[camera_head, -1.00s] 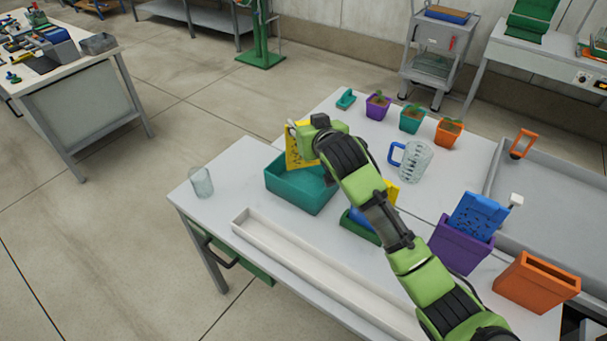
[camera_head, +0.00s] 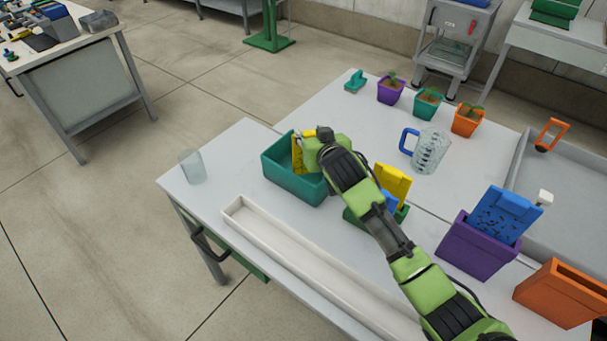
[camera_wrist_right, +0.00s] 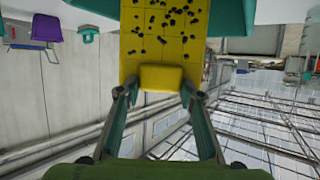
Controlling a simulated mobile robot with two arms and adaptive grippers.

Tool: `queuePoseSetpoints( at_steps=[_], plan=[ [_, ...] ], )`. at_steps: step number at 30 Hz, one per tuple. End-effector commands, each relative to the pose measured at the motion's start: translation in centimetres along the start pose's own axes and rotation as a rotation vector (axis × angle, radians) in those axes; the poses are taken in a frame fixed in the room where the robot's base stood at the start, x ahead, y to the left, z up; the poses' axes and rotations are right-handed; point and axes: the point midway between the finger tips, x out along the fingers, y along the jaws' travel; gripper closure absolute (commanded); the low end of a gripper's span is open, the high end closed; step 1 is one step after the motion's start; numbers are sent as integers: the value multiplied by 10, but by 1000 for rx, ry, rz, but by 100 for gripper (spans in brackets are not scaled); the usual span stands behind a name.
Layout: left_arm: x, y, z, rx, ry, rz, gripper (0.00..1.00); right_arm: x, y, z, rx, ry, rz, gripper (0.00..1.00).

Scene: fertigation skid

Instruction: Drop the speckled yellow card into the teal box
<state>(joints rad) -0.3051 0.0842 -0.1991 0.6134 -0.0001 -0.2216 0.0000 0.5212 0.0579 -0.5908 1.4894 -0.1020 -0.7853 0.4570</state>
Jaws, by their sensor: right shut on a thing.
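The speckled yellow card (camera_wrist_right: 165,32) has dark specks and a plain yellow grip block at one end. My right gripper (camera_wrist_right: 161,88) is shut on that block in the right wrist view. In the head view the card (camera_head: 297,155) is partly hidden by my right gripper (camera_head: 312,145) and hangs upright, its lower part inside the teal box (camera_head: 290,182). The teal box is open on top and stands on the white table; its walls also show in the right wrist view (camera_wrist_right: 235,18). My left gripper is not in view.
Behind my right arm, a green holder (camera_head: 358,218) carries another yellow card (camera_head: 392,183). A purple box (camera_head: 475,250) holds a blue card (camera_head: 505,212). A clear cup (camera_head: 193,167), a white trough (camera_head: 300,265) and a measuring jug (camera_head: 430,152) stand around.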

Motion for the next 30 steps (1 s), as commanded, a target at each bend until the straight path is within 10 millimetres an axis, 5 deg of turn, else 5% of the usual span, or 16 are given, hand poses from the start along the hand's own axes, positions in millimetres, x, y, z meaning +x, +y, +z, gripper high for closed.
queuePoseSetpoints(
  at_steps=[4, 9, 10, 12, 23, 30],
  plan=[
    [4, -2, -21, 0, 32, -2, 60, 2, 0, 3, 0, 2, 0, 87],
    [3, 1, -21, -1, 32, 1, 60, 1, 0, 2, 0, 2, 0, 87],
    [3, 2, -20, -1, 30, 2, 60, 1, 0, 2, 0, 2, 0, 58],
    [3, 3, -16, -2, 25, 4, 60, 1, 0, 2, 0, 2, 0, 46],
    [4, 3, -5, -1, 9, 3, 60, 0, 0, 3, 1, 1, 0, 46],
    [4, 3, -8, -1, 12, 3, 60, -25, -1, 2, 2, 3, -2, 46]
  ],
)
